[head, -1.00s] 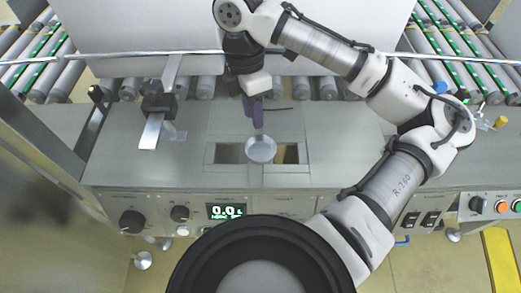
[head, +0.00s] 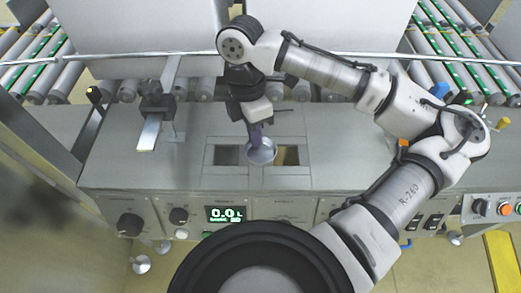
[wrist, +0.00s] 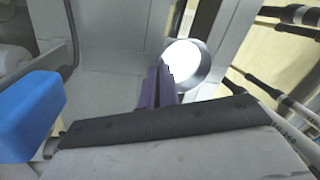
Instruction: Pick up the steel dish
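The steel dish (head: 262,152) is a small round shiny bowl on the grey machine top, on the strip between two rectangular openings. It also shows in the wrist view (wrist: 187,62), bright inside and just beyond my fingertips. My gripper (head: 256,142) has purple fingers that reach down to the dish's far rim, slightly left of its middle. In the wrist view my gripper (wrist: 163,72) has its fingers close together, with the tips overlapping the dish's edge. I cannot tell whether they are closed on the rim.
The left opening (head: 228,155) and the right opening (head: 289,155) flank the dish. A dark clamp with a metal plate (head: 149,133) stands to the left. Large pale panels and roller conveyors (head: 456,50) lie behind. The front panel has a green display (head: 226,214).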

